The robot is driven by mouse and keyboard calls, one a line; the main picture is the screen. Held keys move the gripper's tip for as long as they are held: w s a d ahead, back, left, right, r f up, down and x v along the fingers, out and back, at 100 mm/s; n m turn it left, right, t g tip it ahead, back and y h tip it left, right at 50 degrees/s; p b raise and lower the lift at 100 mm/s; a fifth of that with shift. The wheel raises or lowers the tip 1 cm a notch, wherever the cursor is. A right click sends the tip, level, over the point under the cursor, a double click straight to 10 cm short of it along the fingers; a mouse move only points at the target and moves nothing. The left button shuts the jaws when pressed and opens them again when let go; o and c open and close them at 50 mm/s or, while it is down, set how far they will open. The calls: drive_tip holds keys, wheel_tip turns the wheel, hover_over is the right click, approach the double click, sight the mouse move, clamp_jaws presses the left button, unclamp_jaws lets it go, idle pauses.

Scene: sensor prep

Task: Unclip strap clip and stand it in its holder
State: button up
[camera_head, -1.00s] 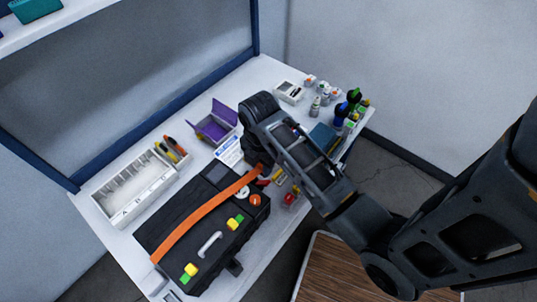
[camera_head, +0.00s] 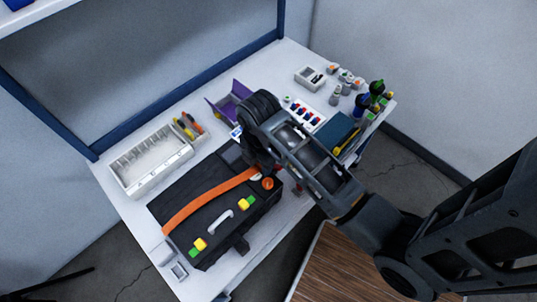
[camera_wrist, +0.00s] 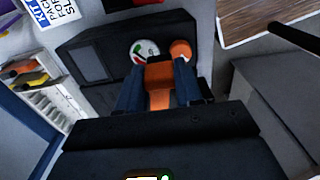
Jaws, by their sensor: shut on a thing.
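An orange strap (camera_head: 205,200) runs across the top of a black case (camera_head: 165,208) on the white table. In the wrist view my gripper (camera_wrist: 160,88) is shut on the orange strap clip (camera_wrist: 159,74), between its two dark fingers. The clip is by the case's round dial (camera_wrist: 143,50) and orange knob (camera_wrist: 181,48). In the head view my wrist hides the fingertips and most of the clip at the strap's right end. I cannot tell whether the clip is still fastened to the case. I cannot tell which thing is its holder.
A white compartment tray (camera_head: 182,158) and a holder with pens or tools (camera_head: 188,125) stand behind the case. A purple bin (camera_head: 228,108) and a white rack with red and blue pieces (camera_head: 306,114) are farther back. Small white boxes (camera_head: 178,271) sit at the front left corner.

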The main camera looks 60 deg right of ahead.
drive_tip(key=shift+w+a, duration=0.4)
drive_tip(key=shift+a, duration=1.05)
drive_tip(key=shift+w+a, duration=0.35)
drive_tip(key=shift+a, duration=1.05)
drive_tip(key=shift+w+a, duration=0.4)
drive_tip(key=shift+a, duration=1.05)
drive_tip(key=shift+w+a, duration=0.15)
drive_tip(key=shift+a, duration=0.4)
drive_tip(key=w+a, duration=0.1)
drive_tip(key=a, duration=0.6)
drive_tip(key=w+a, duration=0.1)
drive_tip(key=a, duration=0.3)
drive_tip(key=shift+w+a+f, duration=0.1)
drive_tip(key=shift+w+f, duration=0.05)
drive_tip(key=shift+w, duration=0.15)
drive_tip(key=shift+w+a, duration=0.15)
drive_tip(key=shift+w+a, duration=0.15)
drive_tip(key=shift+a, duration=0.2)
drive_tip(key=w+a, duration=0.3)
drive_tip(key=a, duration=0.8)
drive_tip(key=shift+w+a+r, duration=0.2)
drive_tip(key=shift+a, duration=0.15)
